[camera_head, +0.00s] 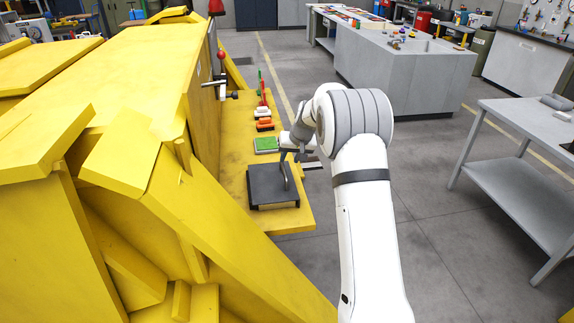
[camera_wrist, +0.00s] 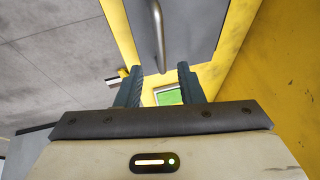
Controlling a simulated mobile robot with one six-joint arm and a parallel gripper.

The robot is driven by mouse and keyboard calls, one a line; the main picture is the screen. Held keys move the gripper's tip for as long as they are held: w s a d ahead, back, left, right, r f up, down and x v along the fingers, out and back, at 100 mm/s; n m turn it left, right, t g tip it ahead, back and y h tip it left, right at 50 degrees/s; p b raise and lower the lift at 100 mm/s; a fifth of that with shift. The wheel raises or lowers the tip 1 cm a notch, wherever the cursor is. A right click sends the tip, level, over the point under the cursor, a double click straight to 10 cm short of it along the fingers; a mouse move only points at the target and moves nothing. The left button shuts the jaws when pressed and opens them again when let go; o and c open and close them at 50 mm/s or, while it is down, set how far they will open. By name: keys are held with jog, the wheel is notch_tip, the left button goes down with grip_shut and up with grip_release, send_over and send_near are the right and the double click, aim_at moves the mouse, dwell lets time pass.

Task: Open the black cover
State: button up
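The black cover (camera_head: 266,190) is a flat dark square plate lying on the yellow ledge, and it looks shut. Its metal handle (camera_head: 288,178) stands up from it. In the wrist view the cover's grey face (camera_wrist: 195,22) fills the top middle, and the curved handle (camera_wrist: 158,35) runs down towards the fingertips. My gripper (camera_wrist: 160,72) is open, with one finger on each side of the handle's lower end and clear gaps to it. I cannot tell whether the handle is within the fingers' depth. In the head view my gripper (camera_head: 292,157) is at the cover's far edge, partly hidden by my arm.
A green-topped box (camera_head: 266,145), an orange item (camera_head: 265,125) and red items stand farther along the yellow ledge (camera_head: 235,170). The tall yellow railcar body (camera_head: 150,70) rises on the left. A grey table (camera_head: 520,125) stands at right; the floor between is clear.

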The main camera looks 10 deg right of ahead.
aim_at(284, 169)
jog(key=p+x, duration=0.1)
jog(key=x, duration=0.5)
jog(key=shift+f, duration=0.2)
grip_shut()
